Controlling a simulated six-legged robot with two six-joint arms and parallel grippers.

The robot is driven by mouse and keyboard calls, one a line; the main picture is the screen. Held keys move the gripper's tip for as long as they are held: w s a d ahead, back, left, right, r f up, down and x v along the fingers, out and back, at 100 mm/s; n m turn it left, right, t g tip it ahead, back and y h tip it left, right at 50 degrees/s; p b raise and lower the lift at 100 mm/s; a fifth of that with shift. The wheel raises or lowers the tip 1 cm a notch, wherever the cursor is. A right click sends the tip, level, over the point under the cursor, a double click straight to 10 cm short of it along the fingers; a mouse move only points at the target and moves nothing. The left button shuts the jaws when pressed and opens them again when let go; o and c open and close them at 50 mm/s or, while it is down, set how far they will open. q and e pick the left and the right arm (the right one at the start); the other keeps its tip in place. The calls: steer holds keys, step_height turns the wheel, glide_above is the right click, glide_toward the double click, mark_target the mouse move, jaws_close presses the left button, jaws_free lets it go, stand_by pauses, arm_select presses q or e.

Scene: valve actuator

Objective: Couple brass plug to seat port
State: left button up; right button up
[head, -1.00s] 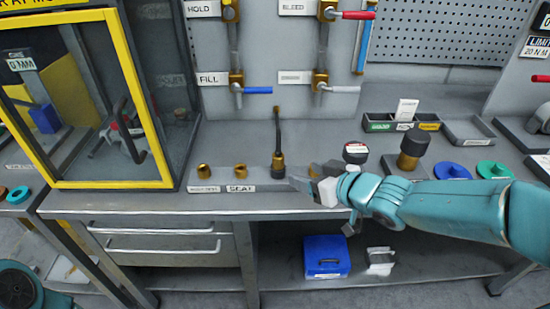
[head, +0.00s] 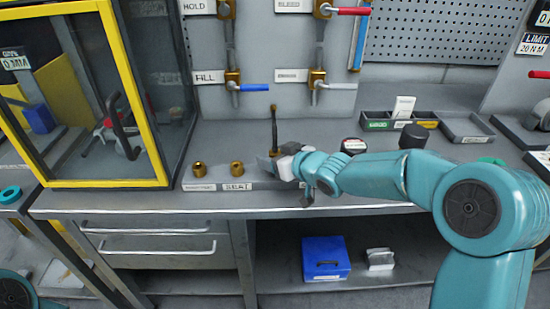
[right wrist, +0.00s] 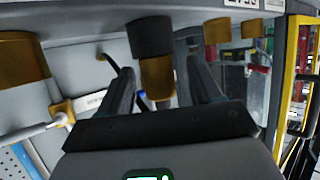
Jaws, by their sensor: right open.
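The brass plug, with a dark collar and a thin dark stem (head: 274,128), stands upright on the bench; its lower part is largely hidden behind my right gripper (head: 270,165) in the head view. In the right wrist view the brass body (right wrist: 158,78) shows between the two spread fingers of the right gripper (right wrist: 164,82), with gaps at the sides. The seat port (head: 237,168) is a short brass fitting behind the SEAT label, left of the gripper. A similar brass fitting (head: 199,169) stands further left. My left gripper is not in view.
A yellow-framed cabinet (head: 108,183) stands at the left. Lever valves (head: 234,85) are on the back panel. A blue box (head: 326,258) lies on the lower shelf.

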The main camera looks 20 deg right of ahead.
steer(key=shift+x, duration=1.2)
steer(key=shift+s+d, duration=0.1)
steer(key=shift+c, duration=0.3)
steer(key=c, duration=1.1)
step_height(320, 180, up, 20)
steer(key=p, duration=1.4)
steer(key=shift+r, duration=0.2)
